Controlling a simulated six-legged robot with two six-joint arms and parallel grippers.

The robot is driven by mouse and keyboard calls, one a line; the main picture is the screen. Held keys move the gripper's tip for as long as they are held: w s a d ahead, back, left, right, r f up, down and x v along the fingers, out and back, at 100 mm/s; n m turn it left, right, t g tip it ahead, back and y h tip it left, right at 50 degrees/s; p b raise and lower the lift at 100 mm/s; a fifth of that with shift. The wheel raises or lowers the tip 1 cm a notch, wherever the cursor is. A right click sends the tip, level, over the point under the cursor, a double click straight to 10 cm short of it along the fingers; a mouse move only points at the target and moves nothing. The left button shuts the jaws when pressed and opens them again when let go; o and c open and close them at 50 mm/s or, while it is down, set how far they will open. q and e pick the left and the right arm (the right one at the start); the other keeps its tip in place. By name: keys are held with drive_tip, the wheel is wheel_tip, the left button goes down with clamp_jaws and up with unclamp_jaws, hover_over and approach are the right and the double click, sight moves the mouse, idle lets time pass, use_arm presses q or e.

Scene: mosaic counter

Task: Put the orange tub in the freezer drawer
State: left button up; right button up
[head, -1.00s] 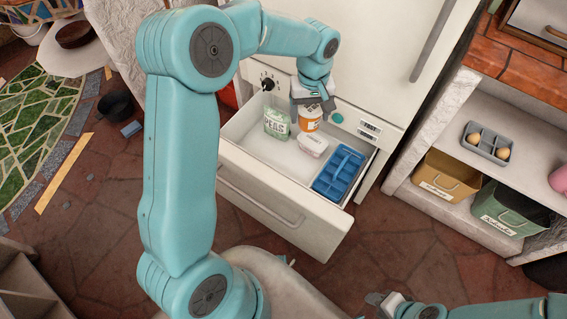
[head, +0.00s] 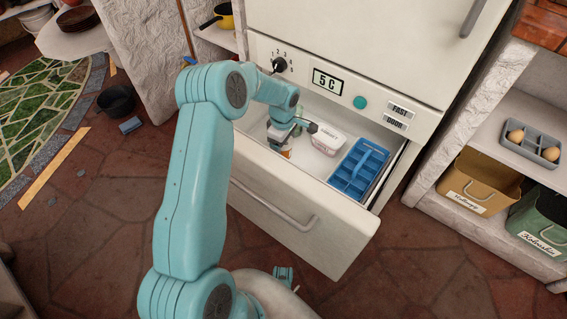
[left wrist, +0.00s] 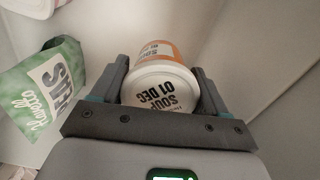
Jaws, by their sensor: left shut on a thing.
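The freezer drawer (head: 342,243) is pulled open in the head view. My left gripper (head: 284,139) is down at its front left part, shut on the orange tub (head: 286,154). Only a small orange piece of the tub shows below the gripper in the head view. In the left wrist view the tub's white lid (left wrist: 160,88), marked "SOUP 01 DEC", sits between the two fingers (left wrist: 160,90). I cannot tell whether the tub touches the drawer floor. My right gripper is not in view.
A green peas bag (left wrist: 45,88) lies beside the tub in the left wrist view. The drawer also holds a white box (head: 328,139) and a blue tray (head: 358,172). The freezer panel (head: 327,80) reads "5 C". Shelves with bins (head: 478,183) stand at right.

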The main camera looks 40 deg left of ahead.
use_arm(q)
wheel_tip(320, 180, down, 8)
drive_tip(key=shift+f+b, duration=0.2)
drive_tip(key=shift+b, duration=0.8)
drive_tip(key=shift+a+r, duration=0.1)
drive_tip(key=shift+f, duration=0.2)
drive_tip(key=o, duration=1.2)
drive_tip(key=shift+r, duration=0.35)
wheel_tip(320, 180, up, 12)
drive_tip(key=p, duration=0.3)
drive_tip(key=shift+f+p, duration=0.15)
drive_tip(key=shift+p, duration=0.25)
